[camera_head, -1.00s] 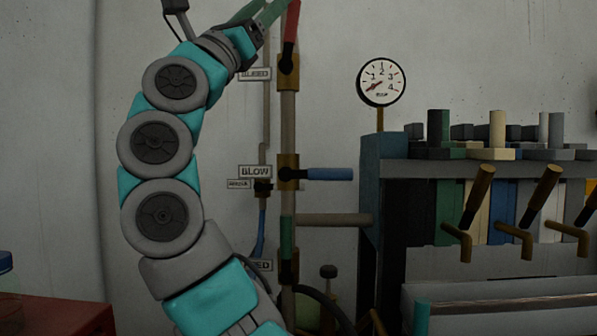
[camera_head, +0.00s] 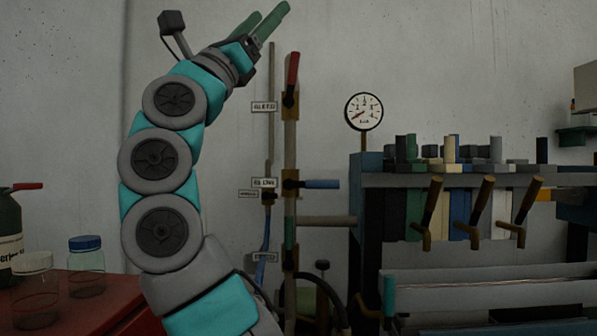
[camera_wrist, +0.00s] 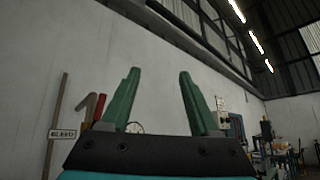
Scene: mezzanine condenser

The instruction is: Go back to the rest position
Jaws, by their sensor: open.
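My gripper (camera_head: 258,23) is raised at the top of the head view, left of the upright pipe. Its two green fingers are apart with nothing between them. In the wrist view my gripper (camera_wrist: 156,95) also shows open and empty, with bare wall and roof beyond it. The pipe (camera_head: 290,130) carries a red-handled valve (camera_head: 293,75) pointing up and a blue-handled valve (camera_head: 318,184) lying level to the right. The gripper is apart from both handles.
A round gauge (camera_head: 364,111) stands right of the pipe, beside a rack (camera_head: 460,180) with several wooden-handled levers. At lower left, a red surface (camera_head: 90,300) holds a dark bottle (camera_head: 10,235), a blue-lidded jar (camera_head: 86,265) and a white-lidded jar (camera_head: 34,290). Wall space above is free.

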